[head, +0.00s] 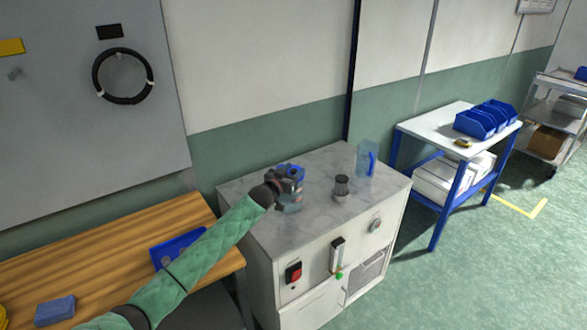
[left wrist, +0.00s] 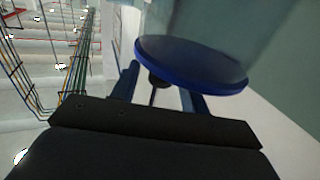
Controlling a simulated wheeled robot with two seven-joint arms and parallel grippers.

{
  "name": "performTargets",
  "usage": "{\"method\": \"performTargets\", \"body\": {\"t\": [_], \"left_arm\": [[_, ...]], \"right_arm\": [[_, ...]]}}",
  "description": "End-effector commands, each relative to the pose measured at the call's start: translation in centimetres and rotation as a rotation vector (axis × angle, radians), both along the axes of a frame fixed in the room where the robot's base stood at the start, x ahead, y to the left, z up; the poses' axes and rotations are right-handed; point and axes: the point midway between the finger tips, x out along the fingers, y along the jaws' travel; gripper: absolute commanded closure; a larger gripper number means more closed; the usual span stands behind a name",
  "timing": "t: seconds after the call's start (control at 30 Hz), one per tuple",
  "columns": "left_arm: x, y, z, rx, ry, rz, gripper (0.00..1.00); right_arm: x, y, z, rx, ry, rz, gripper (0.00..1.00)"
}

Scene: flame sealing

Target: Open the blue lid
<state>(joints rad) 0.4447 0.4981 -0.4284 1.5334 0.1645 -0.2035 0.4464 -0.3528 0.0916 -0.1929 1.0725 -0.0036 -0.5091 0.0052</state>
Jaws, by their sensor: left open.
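The blue lid (left wrist: 205,68) shows in the left wrist view as a round disc on a clear container (left wrist: 230,25). My left gripper (left wrist: 160,82) is open, its two blue fingers apart close to the lid's edge. I cannot tell whether they touch it. In the head view my left gripper (head: 287,183) is over the left part of the marble-topped cabinet (head: 255,213), at a small clear container (head: 293,206). The gripper partly hides that container, and lid and fingers are hard to tell apart there. My right gripper is not in view.
A dark-topped small device (head: 341,188) and a clear blue-handled jug (head: 366,160) stand right of the gripper on the cabinet. A wooden table (head: 100,255) with a blue tray (head: 178,248) is at left. The marble front is clear.

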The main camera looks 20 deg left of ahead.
Motion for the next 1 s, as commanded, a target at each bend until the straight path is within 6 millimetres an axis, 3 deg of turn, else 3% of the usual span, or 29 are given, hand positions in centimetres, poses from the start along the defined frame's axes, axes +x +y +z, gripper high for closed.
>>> {"method": "performTargets", "body": {"t": [0.4, 0.63, 1.0], "left_arm": [[0.5, -0.1, 0.0, 0.0, 0.001, 0.0, 0.57], [0.5, -0.1, 0.0, 0.0, 0.001, 0.0, 1.0], [1.3, -0.1, 0.4, -0.027, 0.021, 0.001, 1.0]], "right_arm": [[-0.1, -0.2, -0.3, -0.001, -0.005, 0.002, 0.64], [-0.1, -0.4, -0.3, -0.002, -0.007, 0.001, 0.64], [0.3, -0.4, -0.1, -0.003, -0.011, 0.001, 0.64]]}}
